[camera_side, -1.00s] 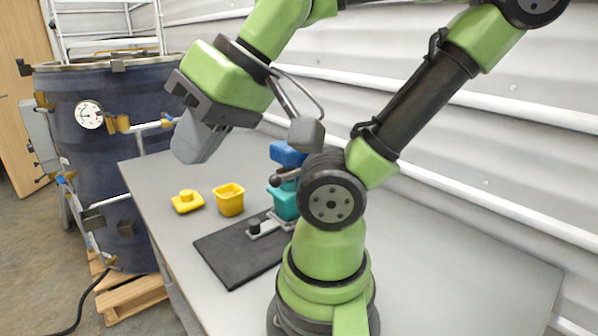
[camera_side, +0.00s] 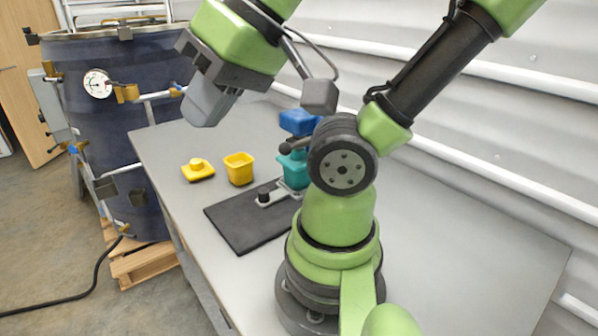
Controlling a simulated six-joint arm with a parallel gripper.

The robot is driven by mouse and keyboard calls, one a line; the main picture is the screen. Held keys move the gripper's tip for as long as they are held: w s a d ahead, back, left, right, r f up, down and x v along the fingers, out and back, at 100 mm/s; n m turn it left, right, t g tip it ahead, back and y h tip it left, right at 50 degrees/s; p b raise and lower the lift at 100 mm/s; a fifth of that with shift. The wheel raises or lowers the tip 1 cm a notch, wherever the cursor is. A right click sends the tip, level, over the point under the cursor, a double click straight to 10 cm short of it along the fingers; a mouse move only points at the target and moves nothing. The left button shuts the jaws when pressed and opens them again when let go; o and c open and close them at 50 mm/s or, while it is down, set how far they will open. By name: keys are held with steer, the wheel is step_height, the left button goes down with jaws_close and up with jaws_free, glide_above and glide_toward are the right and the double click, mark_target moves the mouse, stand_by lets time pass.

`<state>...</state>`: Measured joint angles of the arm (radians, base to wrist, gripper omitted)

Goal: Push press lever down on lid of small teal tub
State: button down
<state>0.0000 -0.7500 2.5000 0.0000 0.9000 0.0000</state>
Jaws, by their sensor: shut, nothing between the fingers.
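The small teal tub (camera_side: 292,170) stands at the back end of a black board, partly hidden behind my arm. A blue block-like part (camera_side: 298,121) sits above it. A dark lever with a round knob (camera_side: 286,149) sticks out to the left between the blue part and the tub. The tub's lid is hard to make out. My gripper (camera_side: 205,108) hangs in the air to the left of the tub and above the table. It is shut, empty and apart from everything.
A yellow lid (camera_side: 198,172) and an open yellow tub (camera_side: 239,170) stand on the grey table (camera_side: 460,235). The black board (camera_side: 240,222) carries a small clamp (camera_side: 264,196). A large dark drum (camera_side: 105,120) stands left of the table. The table's right side is clear.

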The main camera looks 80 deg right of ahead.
steer(key=c, duration=1.8)
jaws_free()
steer(key=shift+c, duration=0.2)
steer(key=o, duration=0.7)
steer(key=shift+w+d, duration=0.2)
steer(key=shift+d, duration=0.2)
steer(key=shift+o, duration=0.7)
steer(key=d+f+n+g+h, duration=0.2)
steer(key=d+n, duration=0.3)
steer(key=d, duration=0.3)
steer(key=shift+w+d+n+g+h, duration=0.15)
steer(key=shift+w+n+g+h, duration=0.15)
steer(key=shift+w+g+h, duration=0.25)
steer(key=n+g, duration=0.4)
steer(key=n, duration=0.3)
glide_above(285, 143)
steer(key=f, duration=0.2)
steer(key=f+y, duration=0.1)
steer(key=shift+w+a, duration=0.3)
steer(key=shift+w, duration=0.1)
steer(key=shift+s+d, duration=0.25)
steer(key=shift+s, duration=0.05)
steer(key=shift+s+d+f+n, duration=0.15)
steer(key=shift+f+n, duration=0.15)
steer(key=shift+f, duration=4.3)
